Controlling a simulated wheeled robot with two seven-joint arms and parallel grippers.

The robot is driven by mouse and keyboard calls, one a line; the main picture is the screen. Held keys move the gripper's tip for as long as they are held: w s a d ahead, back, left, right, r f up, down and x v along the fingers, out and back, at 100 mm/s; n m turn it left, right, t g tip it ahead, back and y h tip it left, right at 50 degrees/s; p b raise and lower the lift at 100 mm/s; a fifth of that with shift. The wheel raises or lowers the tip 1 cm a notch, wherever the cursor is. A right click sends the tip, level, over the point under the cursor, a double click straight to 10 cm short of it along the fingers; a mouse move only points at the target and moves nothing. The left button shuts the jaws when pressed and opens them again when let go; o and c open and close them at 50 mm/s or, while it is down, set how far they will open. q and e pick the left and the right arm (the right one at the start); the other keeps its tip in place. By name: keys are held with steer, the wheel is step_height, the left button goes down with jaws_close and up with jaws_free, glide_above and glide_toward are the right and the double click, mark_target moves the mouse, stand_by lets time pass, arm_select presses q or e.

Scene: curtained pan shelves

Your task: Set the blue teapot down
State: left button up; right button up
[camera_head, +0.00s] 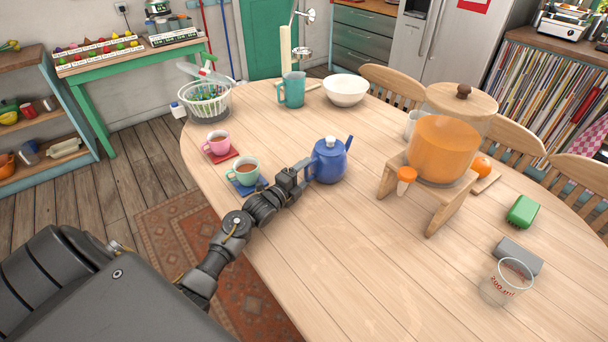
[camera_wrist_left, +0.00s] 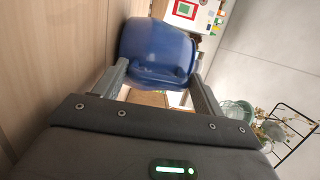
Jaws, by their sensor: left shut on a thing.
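The blue teapot (camera_head: 329,162) has a white lid knob and stands upright at the middle left of the wooden table, its spout pointing right. My left gripper (camera_head: 304,172) is at the teapot's left side, shut on its handle side. In the left wrist view the teapot (camera_wrist_left: 157,50) sits between the two fingers of the gripper (camera_wrist_left: 160,85). I cannot tell whether the teapot's base touches the table. My right gripper is not in view.
A pink cup (camera_head: 217,142) and a green cup (camera_head: 244,171) of tea stand left of the teapot. A teal mug (camera_head: 293,90) and white bowl (camera_head: 346,90) are behind. An orange dispenser (camera_head: 442,150) on a wooden stand (camera_head: 450,208) is right.

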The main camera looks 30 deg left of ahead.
arm_select(q)
steer(key=shift+f, duration=0.1)
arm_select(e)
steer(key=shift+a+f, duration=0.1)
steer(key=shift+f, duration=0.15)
arm_select(q)
steer(key=o, duration=2.1)
steer(key=shift+s+f, duration=0.1)
steer(key=shift+d+f+b, duration=0.1)
steer(key=shift+f+b, duration=0.2)
steer(key=shift+s+f, duration=0.1)
steer(key=shift+s, duration=0.35)
steer(key=s, duration=0.3)
steer(key=s+a+b, duration=0.1)
steer(key=s, duration=0.4)
steer(key=shift+s+a, duration=0.15)
steer(key=shift+s, duration=0.2)
steer(key=shift+s+r, duration=0.25)
steer(key=shift+s, duration=0.35)
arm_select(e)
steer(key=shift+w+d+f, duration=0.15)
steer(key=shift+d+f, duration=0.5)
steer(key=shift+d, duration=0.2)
